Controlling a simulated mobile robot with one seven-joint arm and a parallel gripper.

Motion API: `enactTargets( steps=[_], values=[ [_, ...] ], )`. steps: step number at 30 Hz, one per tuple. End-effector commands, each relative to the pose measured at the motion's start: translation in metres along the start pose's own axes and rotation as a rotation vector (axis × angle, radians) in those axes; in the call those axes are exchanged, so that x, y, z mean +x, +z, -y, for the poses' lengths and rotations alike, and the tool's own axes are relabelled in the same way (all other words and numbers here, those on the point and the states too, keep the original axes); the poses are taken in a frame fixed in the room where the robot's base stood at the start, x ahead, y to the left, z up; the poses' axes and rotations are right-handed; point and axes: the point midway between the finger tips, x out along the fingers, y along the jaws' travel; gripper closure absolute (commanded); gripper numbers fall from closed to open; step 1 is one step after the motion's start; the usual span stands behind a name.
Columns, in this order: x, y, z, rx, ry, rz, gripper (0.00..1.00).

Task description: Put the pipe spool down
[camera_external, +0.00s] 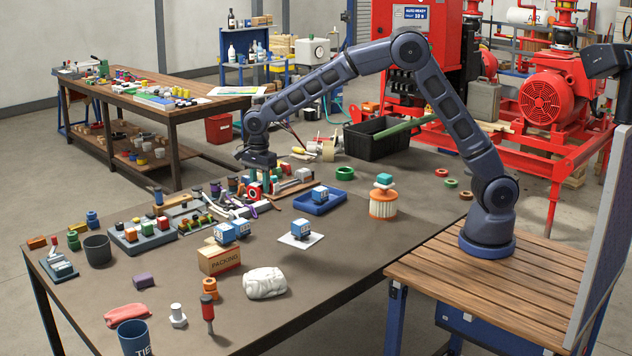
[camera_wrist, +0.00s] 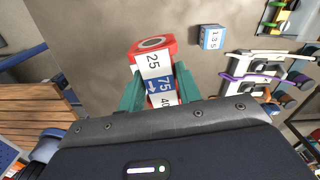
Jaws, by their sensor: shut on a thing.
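The pipe spool is a short cylinder with a red flanged end and white and blue printed bands. In the wrist view the pipe spool (camera_wrist: 152,62) sits between the two green fingers of my gripper (camera_wrist: 160,88), with its red, hollow end facing the camera's upper side. My gripper is shut on it. In the external view my gripper (camera_external: 261,184) points down over the table's far middle, and the spool's red end (camera_external: 253,190) shows just beside the fingers. Its far end is hidden by my wrist. I cannot tell whether it touches the table.
Crowded fittings and a white pipe frame (camera_wrist: 262,58) lie close by. A blue tray (camera_external: 320,208) with a blue-white cube stands to the right, a packing box (camera_external: 220,262) in front. An orange-white filter (camera_external: 383,205) stands farther right. Bare tabletop (camera_external: 350,240) lies between these.

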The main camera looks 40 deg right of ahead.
Motion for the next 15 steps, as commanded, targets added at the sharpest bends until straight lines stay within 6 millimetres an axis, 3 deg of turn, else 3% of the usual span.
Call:
enactTargets(
  steps=[5, 15],
  values=[
    [0.002, -0.059, 0.027, 0.106, 0.003, -0.005, 0.96],
    [0.007, -0.204, 0.068, 0.362, 0.013, -0.011, 0.96]
  ],
)
